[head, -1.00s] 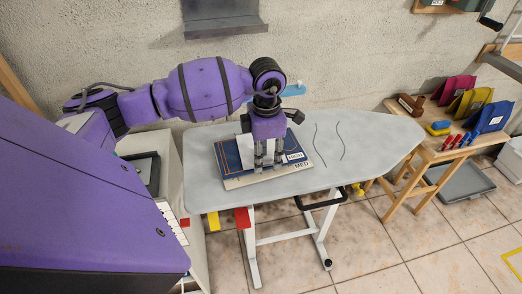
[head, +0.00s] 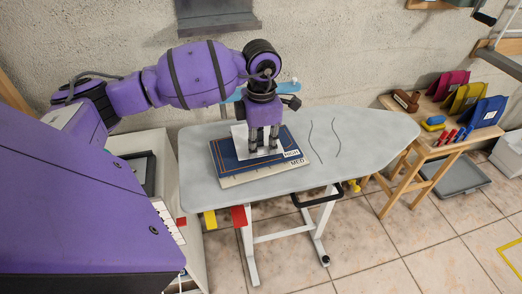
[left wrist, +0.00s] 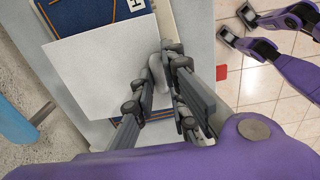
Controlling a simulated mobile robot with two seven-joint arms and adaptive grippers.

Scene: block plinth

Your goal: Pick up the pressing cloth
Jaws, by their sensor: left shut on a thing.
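The pressing cloth (head: 239,137) is a thin white sheet over a blue board with MED and HIGH labels (head: 226,163) on the ironing board (head: 370,127). My left gripper (head: 263,150) is above the blue board, its fingers pointing down and shut on the cloth. In the left wrist view the cloth (left wrist: 100,75) spreads to the left of the fingers (left wrist: 160,85), with a pinched part between them. Whether all of it is clear of the board I cannot tell. My right gripper (left wrist: 237,25) shows only in the left wrist view, at top right, with its fingers apart and empty.
A wooden side table (head: 435,140) at right holds coloured pouches (head: 485,112) and small tools. A grey tray (head: 462,178) lies beneath it. A white cabinet (head: 165,175) stands left of the ironing board. The right end of the ironing board is clear.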

